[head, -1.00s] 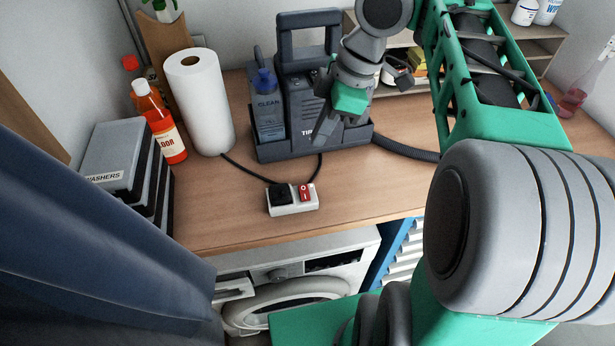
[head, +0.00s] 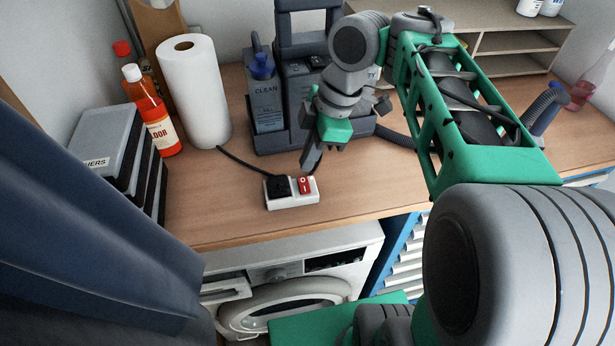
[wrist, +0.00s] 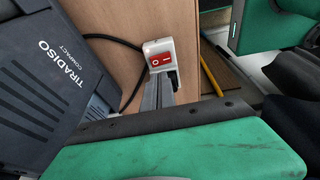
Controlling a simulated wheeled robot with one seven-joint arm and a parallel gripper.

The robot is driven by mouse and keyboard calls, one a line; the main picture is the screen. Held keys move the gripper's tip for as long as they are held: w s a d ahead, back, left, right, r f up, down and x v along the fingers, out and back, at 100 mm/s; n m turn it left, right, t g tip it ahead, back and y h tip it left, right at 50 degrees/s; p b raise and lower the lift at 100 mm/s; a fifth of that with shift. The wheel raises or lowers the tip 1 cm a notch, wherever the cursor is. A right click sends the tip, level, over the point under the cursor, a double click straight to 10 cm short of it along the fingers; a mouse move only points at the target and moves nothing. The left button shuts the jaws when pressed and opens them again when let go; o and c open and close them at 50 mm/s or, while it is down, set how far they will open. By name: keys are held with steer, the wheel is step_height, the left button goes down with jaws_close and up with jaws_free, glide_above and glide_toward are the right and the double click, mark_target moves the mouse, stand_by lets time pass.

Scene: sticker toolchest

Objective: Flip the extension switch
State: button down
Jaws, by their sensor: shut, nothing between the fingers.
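The white extension block (head: 304,200) lies on the wooden worktop near its front edge. It carries a red rocker switch (head: 305,185) marked O and I on its right part and a black plug (head: 278,189) on its left part. My gripper (head: 308,170) is shut and empty, pointing down just above and behind the red switch. In the wrist view the red switch (wrist: 161,63) shows beyond the fingers (wrist: 158,93), whose tips overlap the block's near side. I cannot tell whether the fingertips touch the switch.
A grey extractor machine (head: 300,100) stands right behind my gripper, with a hose to its right. A paper roll (head: 195,95), a red bottle (head: 153,115) and grey cases (head: 108,140) stand at left. The worktop right of the block is clear.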

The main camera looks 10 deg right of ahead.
mark_target(304, 180)
steer(key=f, duration=0.4)
steer(key=shift+w+f, duration=0.3)
steer(key=shift+w, duration=0.05)
steer(key=shift+b, duration=0.3)
steer(key=shift+w+f+b, duration=0.2)
steer(key=shift+f+b, duration=0.2)
steer(key=shift+b, duration=0.1)
steer(key=shift+s, duration=0.1)
